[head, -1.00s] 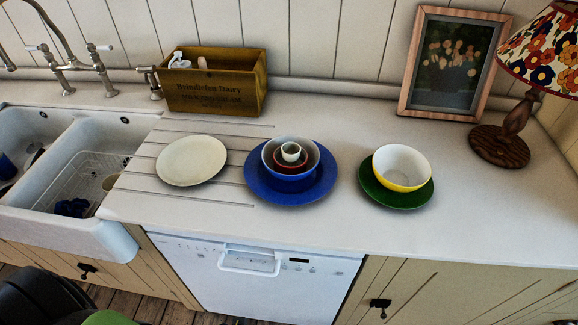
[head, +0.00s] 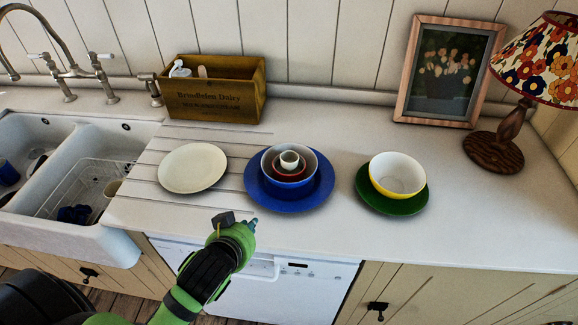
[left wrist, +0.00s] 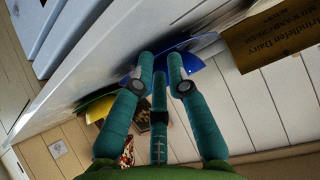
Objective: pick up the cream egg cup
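The small cream egg cup (head: 289,160) stands upright inside a reddish-brown bowl (head: 289,174), which is nested in a larger blue bowl (head: 313,166). The stack sits on a blue plate (head: 290,204). My left gripper (head: 252,224) is in front of the stack, near the counter's front edge, apart from all dishes and empty. In the left wrist view its three fingers (left wrist: 161,62) are spread, tips apart, with blue crockery (left wrist: 206,74) beyond them. The egg cup cannot be made out there. My right gripper is not in view.
A cream plate (head: 192,168) lies left of the stack. A yellow bowl (head: 397,176) on a green plate (head: 396,205) stands right. A wooden crate (head: 214,90), picture frame (head: 449,70) and lamp (head: 494,150) stand behind. The sink (head: 75,165) is at left. Counter at right front is clear.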

